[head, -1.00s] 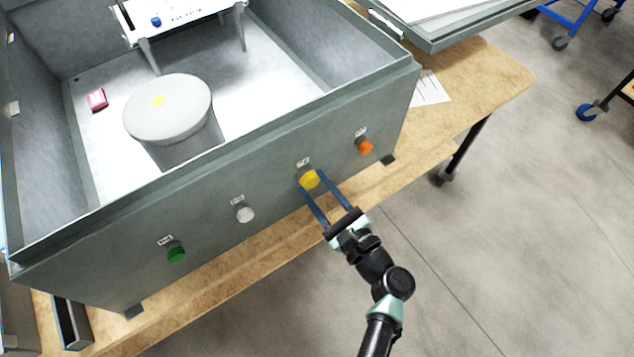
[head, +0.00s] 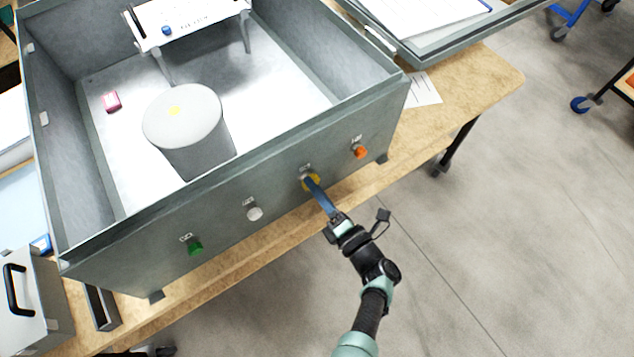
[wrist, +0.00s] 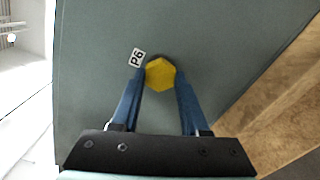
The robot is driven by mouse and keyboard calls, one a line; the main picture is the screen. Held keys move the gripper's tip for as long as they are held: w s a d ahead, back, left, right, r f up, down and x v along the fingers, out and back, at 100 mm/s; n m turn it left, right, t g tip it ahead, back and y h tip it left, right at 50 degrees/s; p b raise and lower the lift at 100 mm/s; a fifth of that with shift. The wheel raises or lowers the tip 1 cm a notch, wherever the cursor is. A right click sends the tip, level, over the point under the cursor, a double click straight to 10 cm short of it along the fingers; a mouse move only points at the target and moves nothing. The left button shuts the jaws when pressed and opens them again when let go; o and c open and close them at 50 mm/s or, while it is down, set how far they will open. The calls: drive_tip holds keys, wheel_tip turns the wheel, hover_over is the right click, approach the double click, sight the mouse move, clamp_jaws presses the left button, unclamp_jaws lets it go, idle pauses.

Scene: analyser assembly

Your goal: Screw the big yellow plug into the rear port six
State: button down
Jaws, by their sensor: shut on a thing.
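The big yellow plug (head: 313,181) sits at the outer wall of the grey box, beside a small label. In the wrist view the yellow plug (wrist: 160,73) shows its hexagonal face and the label (wrist: 136,58) reads P6. My gripper (head: 311,183) has its blue fingers shut on the plug, one on each side in the wrist view (wrist: 160,80). The rear port six is hidden behind the plug; only a dark rim shows above it. I cannot tell how deep the plug sits.
An orange plug (head: 360,152) is right of the yellow one; a white plug (head: 255,214) and a green plug (head: 195,248) are to the left. The grey box (head: 130,255) stands on a wooden table (head: 480,85). Open floor lies to the right.

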drive_tip(key=m, duration=0.4)
drive_tip(key=shift+p, duration=0.3)
drive_tip(key=c, duration=0.5)
unclamp_jaws()
drive_tip(key=n+b, duration=0.7)
drive_tip(key=n, duration=1.6)
drive_tip(key=shift+n+b, duration=0.3)
drive_tip(key=shift+n, duration=0.1)
